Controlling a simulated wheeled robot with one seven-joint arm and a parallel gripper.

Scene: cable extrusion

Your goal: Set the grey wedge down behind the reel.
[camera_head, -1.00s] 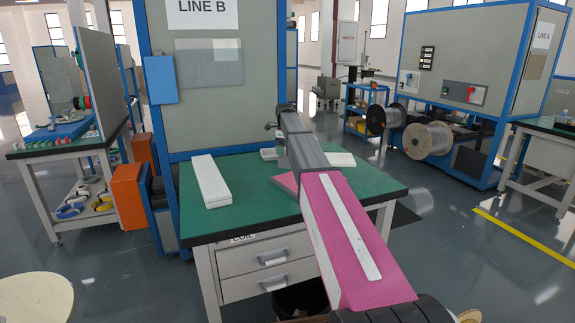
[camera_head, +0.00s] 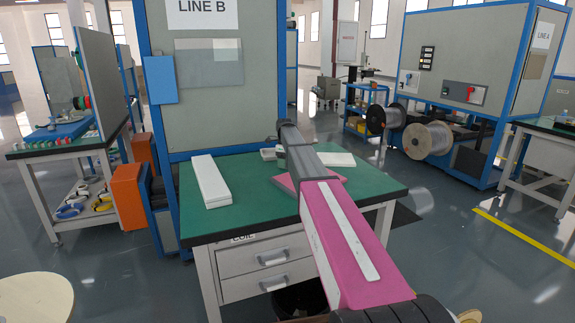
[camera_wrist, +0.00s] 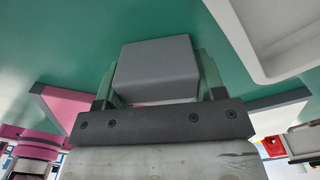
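The grey wedge (camera_wrist: 157,62) shows in the wrist view as a smooth grey block between the two green fingers of my gripper (camera_wrist: 160,80). The fingers lie against its sides, so my gripper is shut on it. The wedge is over the green bench top (camera_wrist: 60,40); I cannot tell whether it touches it. In the head view my arm reaches over the bench (camera_head: 375,183), and the wedge cannot be made out there. No reel is clear on this bench. A black-rimmed reel (camera_head: 394,116) and a larger pale reel (camera_head: 428,140) are on the LINE A machine at right.
A long white box (camera_head: 209,183) lies at the bench's left. A pale flat piece (camera_head: 338,159) lies right of my arm. A white tray (camera_wrist: 262,45) is at upper right in the wrist view. The LINE B cabinet (camera_head: 205,115) stands behind the bench. Green surface at right is clear.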

